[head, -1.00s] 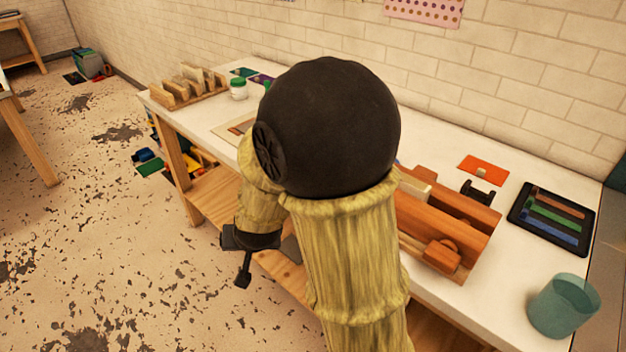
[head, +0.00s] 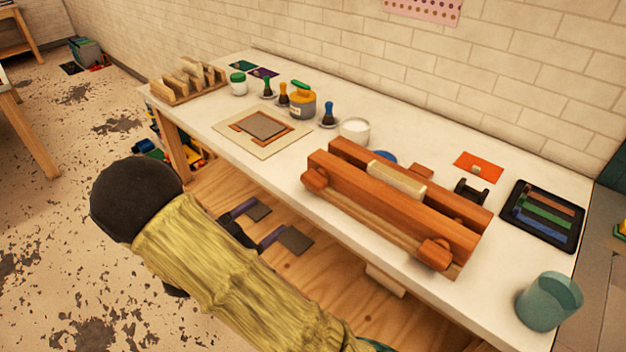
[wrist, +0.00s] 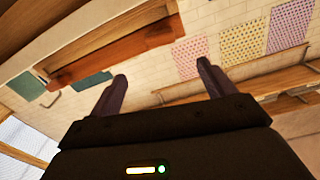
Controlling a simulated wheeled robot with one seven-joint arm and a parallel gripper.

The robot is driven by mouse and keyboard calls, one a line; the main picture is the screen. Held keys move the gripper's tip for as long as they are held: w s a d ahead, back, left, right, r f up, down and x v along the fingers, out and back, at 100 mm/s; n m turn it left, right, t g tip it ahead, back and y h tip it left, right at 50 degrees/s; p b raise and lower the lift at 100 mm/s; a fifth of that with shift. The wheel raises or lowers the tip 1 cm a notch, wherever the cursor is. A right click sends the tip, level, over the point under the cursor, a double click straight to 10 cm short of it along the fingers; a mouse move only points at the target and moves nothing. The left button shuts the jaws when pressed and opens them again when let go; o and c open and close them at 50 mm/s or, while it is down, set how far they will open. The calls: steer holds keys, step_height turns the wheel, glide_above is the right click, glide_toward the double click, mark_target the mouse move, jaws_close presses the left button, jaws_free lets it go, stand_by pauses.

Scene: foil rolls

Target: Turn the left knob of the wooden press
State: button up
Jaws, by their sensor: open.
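The wooden press (head: 390,205) lies along the front part of the white table, a long reddish-brown block with a pale piece on top. Its left knob (head: 315,182) sticks out of the front face at the left end. Its right knob (head: 436,253) is at the other end. My gripper (head: 277,225) is open and empty, to the left of the press and apart from it, seen against the wooden shelf in front of the table edge. Its two dark fingers also show in the wrist view (wrist: 162,76), spread apart with nothing between.
The white table (head: 355,160) also holds a framed mat (head: 262,125), several bottles and jars, a white tub (head: 354,130), a dark tray of coloured bars (head: 543,215) and a teal cup (head: 549,300). A wooden shelf (head: 300,262) lies below. The floor at left is open.

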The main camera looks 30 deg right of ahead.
mark_target(309, 185)
steer(key=shift+d, duration=0.1)
steer(key=p+x, duration=0.2)
steer(key=x, duration=1.5)
steer(key=shift+w+d+f, duration=0.1)
steer(key=shift+d, duration=0.05)
steer(key=shift+c, duration=0.4)
steer(key=c, duration=0.9)
steer(key=shift+f+m+b, duration=0.1)
steer(key=shift+m+b, duration=0.3)
steer(key=shift+b, duration=0.1)
steer(key=o, duration=1)
